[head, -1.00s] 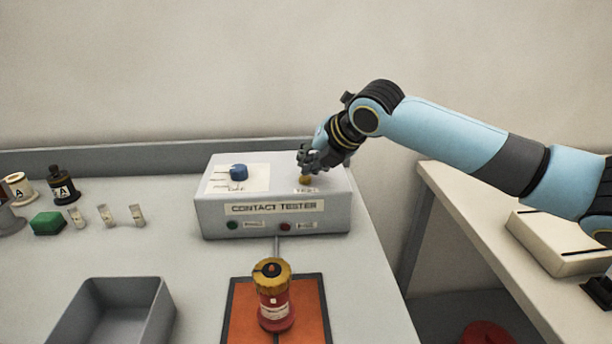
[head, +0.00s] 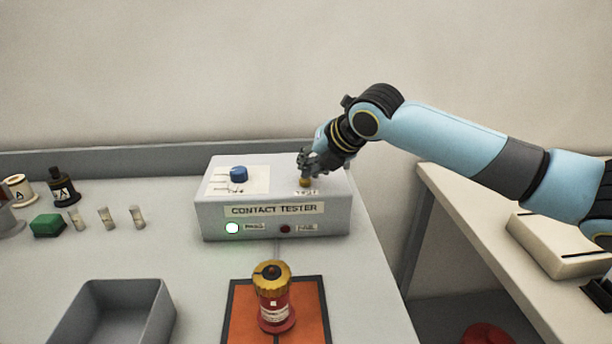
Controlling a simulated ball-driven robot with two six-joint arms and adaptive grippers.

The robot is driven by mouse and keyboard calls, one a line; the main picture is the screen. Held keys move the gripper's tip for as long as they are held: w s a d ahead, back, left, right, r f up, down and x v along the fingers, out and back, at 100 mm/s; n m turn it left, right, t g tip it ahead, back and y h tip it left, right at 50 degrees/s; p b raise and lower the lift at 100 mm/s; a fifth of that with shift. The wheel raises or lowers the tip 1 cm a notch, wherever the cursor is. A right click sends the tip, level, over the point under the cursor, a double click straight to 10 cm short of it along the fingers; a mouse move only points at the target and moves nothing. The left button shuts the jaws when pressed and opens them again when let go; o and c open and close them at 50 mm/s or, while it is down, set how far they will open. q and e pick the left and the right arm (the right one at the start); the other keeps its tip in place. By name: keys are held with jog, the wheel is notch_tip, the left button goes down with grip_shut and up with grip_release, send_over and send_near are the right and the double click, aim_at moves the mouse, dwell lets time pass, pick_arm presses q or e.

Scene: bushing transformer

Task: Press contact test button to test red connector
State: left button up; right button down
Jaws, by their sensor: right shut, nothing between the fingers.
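The contact tester (head: 277,214) is a grey box on the bench with a blue knob (head: 238,174) on top. My right gripper (head: 305,177) is shut and empty, with its fingertips at the yellowish test button (head: 305,184) on the tester's top right. It looks to be touching the button. The left, pass-side light (head: 232,228) glows bright white-green. The right light (head: 285,229) is dark red and unlit. The red connector (head: 276,307) with a yellow top stands upright on the orange pad (head: 240,318) in front of the tester. My left gripper is out of view.
A grey open tray (head: 160,300) sits at the front left. A second table (head: 440,185) is at the right.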

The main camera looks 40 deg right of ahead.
jog(key=shift+r, duration=0.15)
notch_tip(320, 180, up, 6)
jog(key=p, duration=0.5)
dwell(0.4)
dwell(0.6)
